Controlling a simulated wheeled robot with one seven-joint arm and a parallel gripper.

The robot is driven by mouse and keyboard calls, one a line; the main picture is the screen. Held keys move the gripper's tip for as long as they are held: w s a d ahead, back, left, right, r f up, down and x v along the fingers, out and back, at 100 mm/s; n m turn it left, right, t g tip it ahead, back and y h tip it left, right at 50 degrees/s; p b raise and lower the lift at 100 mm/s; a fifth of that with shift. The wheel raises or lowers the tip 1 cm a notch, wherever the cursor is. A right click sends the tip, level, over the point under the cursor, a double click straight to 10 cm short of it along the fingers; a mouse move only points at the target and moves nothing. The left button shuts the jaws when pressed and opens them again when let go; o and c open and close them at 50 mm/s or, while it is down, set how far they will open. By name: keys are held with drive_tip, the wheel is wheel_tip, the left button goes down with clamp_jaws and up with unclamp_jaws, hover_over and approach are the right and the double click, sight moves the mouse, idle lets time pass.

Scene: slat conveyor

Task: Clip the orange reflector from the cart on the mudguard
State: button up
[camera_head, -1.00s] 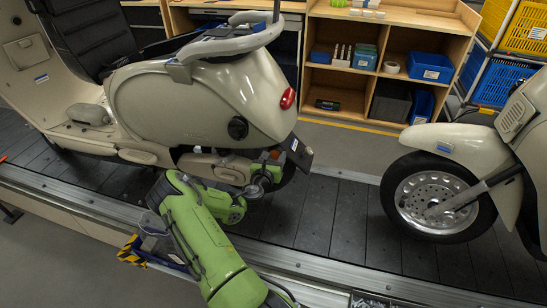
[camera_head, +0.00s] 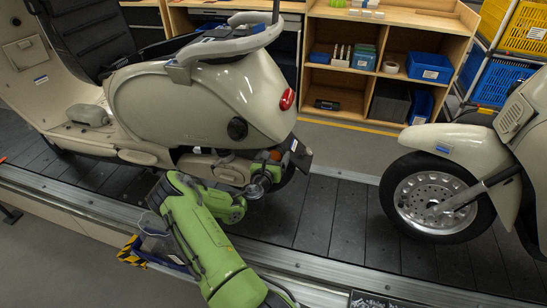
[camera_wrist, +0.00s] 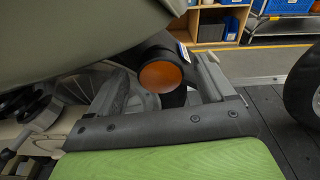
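The orange reflector (camera_wrist: 161,76) is a round orange disc in a black rim, facing the wrist camera. It sits at the dark rear mudguard (camera_head: 302,156) of the cream scooter, which carries a small white label. A bit of orange also shows beside the mudguard in the head view. My gripper (camera_wrist: 160,85) is around the reflector, one finger to its left and one to its right. The fingers stand wide apart, with gaps visible beside the disc, so it looks open. Whether the reflector is fully seated cannot be seen.
The cream scooter (camera_head: 190,95) overhangs my gripper closely. A second scooter's front wheel (camera_head: 432,196) stands to the right on the dark slat conveyor (camera_head: 335,215). Wooden shelves (camera_head: 340,100) with bins stand behind. The slats between the scooters are clear.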

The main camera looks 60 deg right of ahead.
drive_tip(key=s+a+r, duration=0.2)
drive_tip(key=a, duration=1.3)
drive_tip(key=shift+s+a, duration=0.15)
drive_tip(key=shift+a, duration=0.15)
